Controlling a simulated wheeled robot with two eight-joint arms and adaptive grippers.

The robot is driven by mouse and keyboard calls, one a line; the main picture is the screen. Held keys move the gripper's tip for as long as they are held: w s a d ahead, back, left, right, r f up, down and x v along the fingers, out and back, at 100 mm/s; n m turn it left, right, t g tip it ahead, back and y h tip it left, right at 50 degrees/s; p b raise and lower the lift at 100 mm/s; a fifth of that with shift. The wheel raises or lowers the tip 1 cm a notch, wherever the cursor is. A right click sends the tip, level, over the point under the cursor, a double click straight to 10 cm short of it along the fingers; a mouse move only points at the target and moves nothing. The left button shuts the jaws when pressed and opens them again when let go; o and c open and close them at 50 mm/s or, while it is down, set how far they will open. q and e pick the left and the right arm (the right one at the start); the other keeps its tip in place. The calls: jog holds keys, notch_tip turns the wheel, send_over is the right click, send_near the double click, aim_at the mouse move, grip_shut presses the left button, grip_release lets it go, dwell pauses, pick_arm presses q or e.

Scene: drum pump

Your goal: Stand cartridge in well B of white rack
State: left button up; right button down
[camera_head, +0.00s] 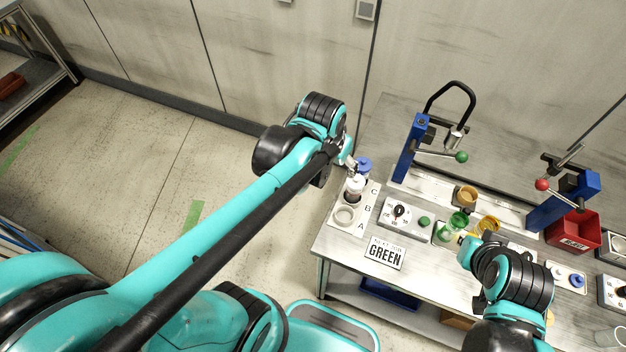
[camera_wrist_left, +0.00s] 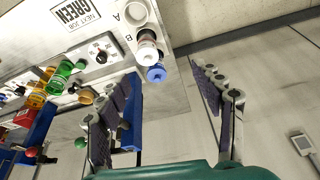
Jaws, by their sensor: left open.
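The white rack (camera_head: 343,226) lies at the table's left edge, with wells marked A, B and C. Well A (camera_head: 345,214) looks empty. A cartridge with a pale top (camera_head: 355,184) stands at well B; it also shows in the left wrist view (camera_wrist_left: 147,46). A blue-topped cartridge (camera_head: 365,164) stands at well C, nearest my left gripper (camera_head: 349,160). In the left wrist view my left gripper (camera_wrist_left: 166,82) is open, its fingers wide apart, with nothing between the pads. The cartridge bottoms are hidden.
A dial box (camera_head: 399,214), a "NEXT JOB GREEN" sign (camera_head: 385,253), and green (camera_head: 458,221) and yellow cups stand right of the rack. A blue press (camera_head: 412,148) with a green-knobbed lever rises behind. My right arm is over the table's front. Floor lies open left of the table.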

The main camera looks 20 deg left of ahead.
pick_arm(q)
jog(key=s+a+r+n+t, duration=0.1)
jog(key=s+a+t, duration=0.1)
jog(key=s, duration=0.5)
jog(key=shift+s+a+t, duration=0.35)
jog(key=shift+s+t, duration=0.05)
jog(key=shift+t, duration=0.3)
jog(key=shift+f, duration=0.1)
notch_tip(320, 180, down, 13)
jog(key=b, duration=1.3)
jog(key=shift+f, duration=0.1)
